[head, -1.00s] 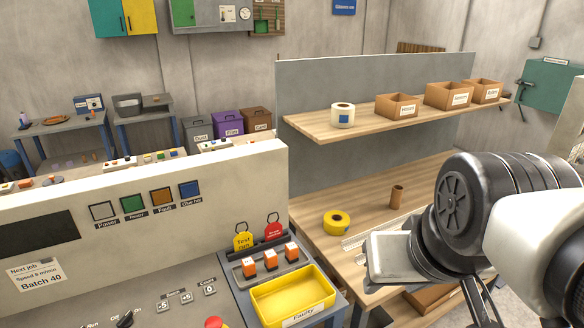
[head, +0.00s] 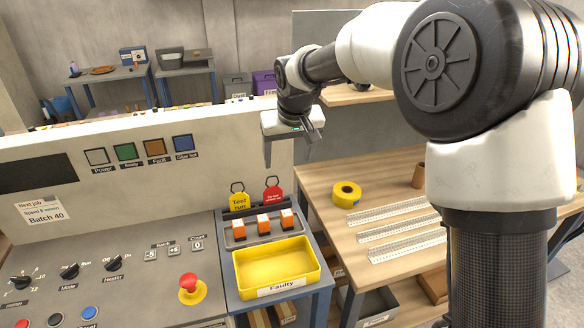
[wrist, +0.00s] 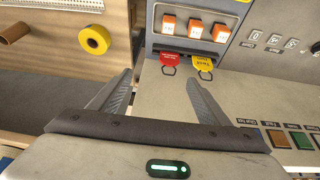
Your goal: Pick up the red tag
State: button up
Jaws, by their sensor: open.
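The red tag (head: 273,195) stands upright beside the yellow tag (head: 239,200) at the back of the grey side stand, with a wire loop on top. In the wrist view the red tag (wrist: 173,57) shows between and beyond the fingers, its loop toward my gripper, with the yellow tag (wrist: 203,62) to its right. My gripper (head: 290,158) is above and behind the tags in the head view, fingers pointing down. In the wrist view my gripper (wrist: 160,84) is open and empty, apart from both tags.
The control panel wall (head: 120,165) stands at the left. A wooden bench (head: 330,215) with a yellow tape roll (head: 346,194) and white strips (head: 400,233) is at the right.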

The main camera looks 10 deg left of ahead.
jog(key=w+a+f, duration=0.2)
jog(key=a+f, duration=0.1)
jog(key=f, duration=0.1)
send_near(273, 191)
jog(key=x, duration=0.5)
jog(key=shift+w+f+p, duration=0.1)
jog(key=shift+w+p, duration=0.05)
jog(key=shift+p, duration=0.15)
jog(key=shift+p+x, duration=0.4)
jog(key=shift+x, duration=2.45)
jog(key=c, duration=1.1)
